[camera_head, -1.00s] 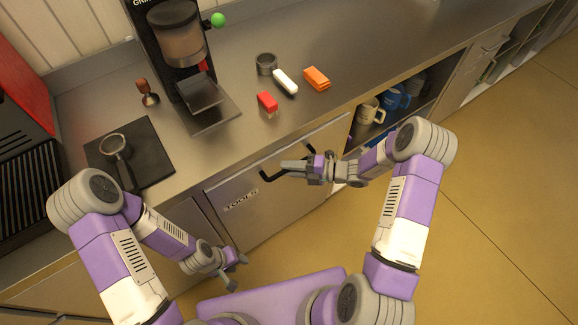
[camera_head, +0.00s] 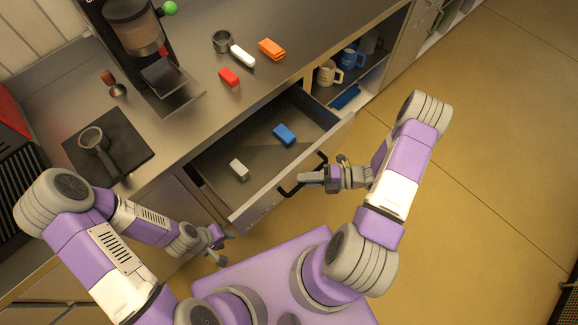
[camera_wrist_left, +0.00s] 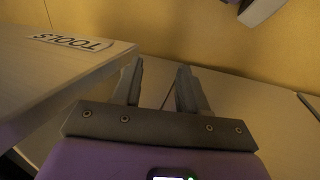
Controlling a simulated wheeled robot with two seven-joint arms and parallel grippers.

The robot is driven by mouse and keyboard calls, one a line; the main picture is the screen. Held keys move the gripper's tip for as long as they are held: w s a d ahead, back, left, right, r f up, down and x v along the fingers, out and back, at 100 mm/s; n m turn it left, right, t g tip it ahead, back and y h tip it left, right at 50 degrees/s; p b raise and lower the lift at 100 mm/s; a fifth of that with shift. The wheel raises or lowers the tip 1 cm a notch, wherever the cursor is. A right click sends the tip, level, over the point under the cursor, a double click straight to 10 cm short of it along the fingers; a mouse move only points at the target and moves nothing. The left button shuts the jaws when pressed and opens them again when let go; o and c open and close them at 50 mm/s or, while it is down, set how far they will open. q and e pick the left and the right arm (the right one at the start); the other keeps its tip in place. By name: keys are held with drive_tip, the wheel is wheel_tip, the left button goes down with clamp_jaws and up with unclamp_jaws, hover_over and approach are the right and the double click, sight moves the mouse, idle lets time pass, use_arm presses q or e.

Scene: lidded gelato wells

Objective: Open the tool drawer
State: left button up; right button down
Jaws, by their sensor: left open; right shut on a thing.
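The tool drawer (camera_head: 215,170) stands pulled out from the counter front, its inside in view from above. A blue block (camera_head: 284,134) and a light grey block (camera_head: 239,169) lie in it. My right gripper (camera_head: 306,180) is shut on the black drawer handle (camera_head: 291,191) at the drawer's front. My left gripper (camera_head: 222,249) is open and empty, low in front of the counter, left of the drawer front. In the left wrist view its two fingers (camera_wrist_left: 160,88) are apart, and the drawer's TOOLS label (camera_wrist_left: 72,42) shows upside down at the left.
Mugs (camera_head: 329,74) stand on an open shelf.

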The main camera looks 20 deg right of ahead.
drive_tip(key=shift+s+d, duration=0.25)
drive_tip(key=shift+s, duration=0.45)
drive_tip(key=shift+s+d, duration=0.2)
drive_tip(key=shift+s, duration=0.45)
drive_tip(key=c, duration=1.1)
unclamp_jaws()
drive_tip(key=v, duration=0.7)
drive_tip(key=shift+d, duration=0.3)
drive_tip(key=shift+s, duration=0.1)
